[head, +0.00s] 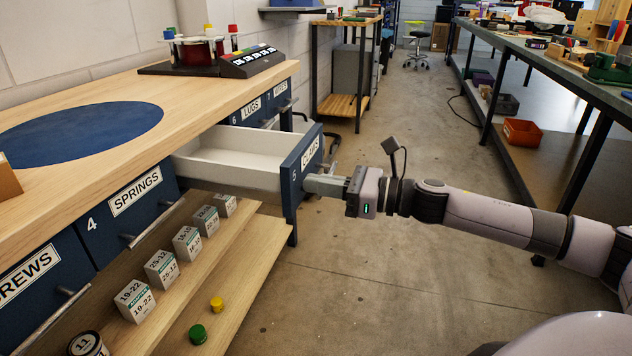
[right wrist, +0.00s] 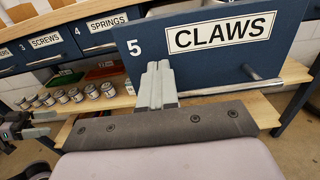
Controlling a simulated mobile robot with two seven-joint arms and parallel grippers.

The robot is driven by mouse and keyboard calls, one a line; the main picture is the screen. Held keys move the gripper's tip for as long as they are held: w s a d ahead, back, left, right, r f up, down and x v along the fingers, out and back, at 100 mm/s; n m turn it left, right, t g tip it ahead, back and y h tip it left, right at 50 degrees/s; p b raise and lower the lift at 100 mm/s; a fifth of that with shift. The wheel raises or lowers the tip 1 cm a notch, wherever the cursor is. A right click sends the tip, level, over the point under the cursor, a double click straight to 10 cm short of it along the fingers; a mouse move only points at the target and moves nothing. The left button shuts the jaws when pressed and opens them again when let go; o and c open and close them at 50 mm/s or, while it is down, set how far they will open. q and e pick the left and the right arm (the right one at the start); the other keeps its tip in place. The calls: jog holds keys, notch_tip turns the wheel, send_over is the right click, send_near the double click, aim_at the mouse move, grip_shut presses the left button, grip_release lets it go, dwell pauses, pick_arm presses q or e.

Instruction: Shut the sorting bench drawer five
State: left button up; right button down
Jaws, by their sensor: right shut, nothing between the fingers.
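Drawer five (head: 292,185) of the sorting bench is pulled out. It has a blue front labelled "5 CLAWS" and a white inside that looks empty in the head view. Its front and label also fill the upper right of the right wrist view (right wrist: 215,45). My right gripper (head: 308,184) is shut and empty, its fingertips at the drawer front, near the handle. In the right wrist view its fingers (right wrist: 156,72) overlap the lower part of the front, left of the handle bar (right wrist: 232,87). I cannot tell whether they touch it.
The bench top (head: 190,103) carries a blue round mat (head: 85,130) and a drum device (head: 196,50). Drawer four, "SPRINGS" (head: 128,205), is closed. Small boxes (head: 162,268) stand on the shelf below. Open floor (head: 400,270) lies in front; another bench (head: 560,60) stands at right.

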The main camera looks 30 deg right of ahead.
jog(key=shift+w+a, duration=0.2)
jog(key=shift+w, duration=0.05)
dwell(0.3)
jog(key=shift+a, duration=0.1)
